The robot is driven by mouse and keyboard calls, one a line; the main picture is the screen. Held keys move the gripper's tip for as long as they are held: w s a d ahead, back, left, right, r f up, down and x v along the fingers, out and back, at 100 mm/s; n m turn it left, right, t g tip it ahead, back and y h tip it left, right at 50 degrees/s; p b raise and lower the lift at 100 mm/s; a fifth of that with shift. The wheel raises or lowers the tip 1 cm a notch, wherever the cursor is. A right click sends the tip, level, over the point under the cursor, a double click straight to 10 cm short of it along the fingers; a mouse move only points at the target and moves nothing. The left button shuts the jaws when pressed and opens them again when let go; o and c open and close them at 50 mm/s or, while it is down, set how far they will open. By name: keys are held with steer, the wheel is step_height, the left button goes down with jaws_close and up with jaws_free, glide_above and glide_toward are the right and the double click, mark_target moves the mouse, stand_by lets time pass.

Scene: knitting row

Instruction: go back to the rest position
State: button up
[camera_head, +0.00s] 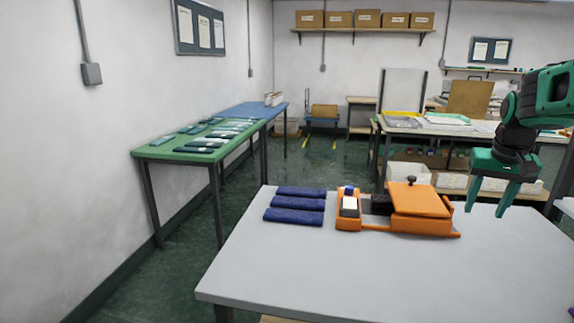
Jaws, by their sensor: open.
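My gripper (490,194) is green with two fingers pointing down. It is open, with nothing between its fingers. It hangs in the air over the right part of the grey table (370,285), to the right of an orange device (419,200). My arm comes in from the right edge of the picture.
Several folded dark blue pieces (295,204) lie left of a small orange holder (348,208) with a white top. The front of the grey table is clear. A green table (160,152) with dark flat items stands at the left wall. A shelf (364,31) holds boxes.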

steer(key=s+a+f+g, duration=0.1)
steer(key=s+a+f, duration=0.1)
steer(key=s, duration=0.8)
steer(key=s+a+f+m+g+y, duration=0.1)
steer(key=s+a+f, duration=0.2)
steer(key=s, duration=0.7)
steer(key=s+a+f, duration=0.3)
steer(key=s+f, duration=0.2)
steer(key=s, duration=0.6)
steer(key=shift+f+g+y, duration=0.15)
steer(key=shift+g+y, duration=0.15)
steer(key=shift+g, duration=0.1)
steer(key=shift+s, duration=0.1)
steer(key=shift+w+f, duration=0.25)
steer(key=shift+w, duration=0.4)
